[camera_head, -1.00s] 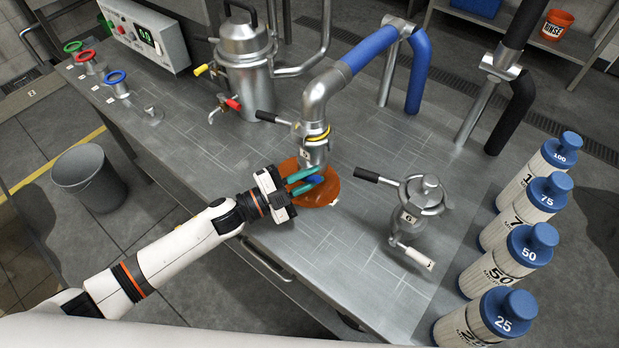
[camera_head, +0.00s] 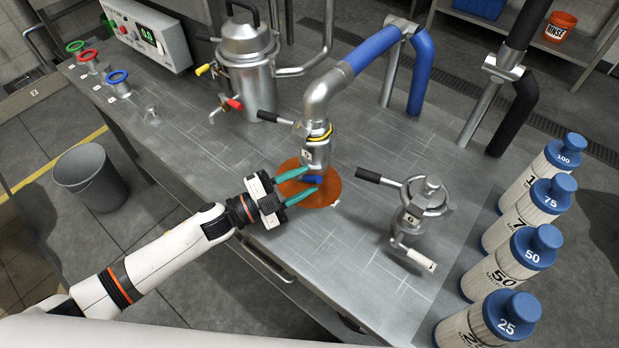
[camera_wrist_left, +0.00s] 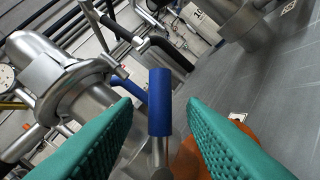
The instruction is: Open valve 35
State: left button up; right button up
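A blue valve handle (camera_head: 313,179) sits below the end of the silver pipe (camera_head: 317,153), over an orange patch (camera_head: 326,192) on the bench. In the left wrist view the blue handle (camera_wrist_left: 160,102) stands on a metal stem between my fingers, with a gap on both sides. My left gripper (camera_head: 311,179) is open, its teal fingers on either side of the handle. The fingers also show in the left wrist view (camera_wrist_left: 160,110). A tag on the pipe is too small to read, and I see no legible 35. My right gripper is not in view.
A small lidded vessel (camera_head: 424,200) with a black handle and a white-handled tap stands to the right. Several blue-capped bottles (camera_head: 493,317) line the right side. A larger metal pot (camera_head: 248,75) is behind. The bench's left part is fairly clear.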

pick_arm(q)
jog(key=b+v, duration=0.1)
jog(key=v, duration=0.7)
jog(key=shift+s+a+f+b, duration=0.15)
jog(key=shift+a+b, duration=0.05)
jog(key=shift+b, duration=0.15)
jog(key=shift+s+a, duration=0.3)
jog(key=shift+a, duration=0.2)
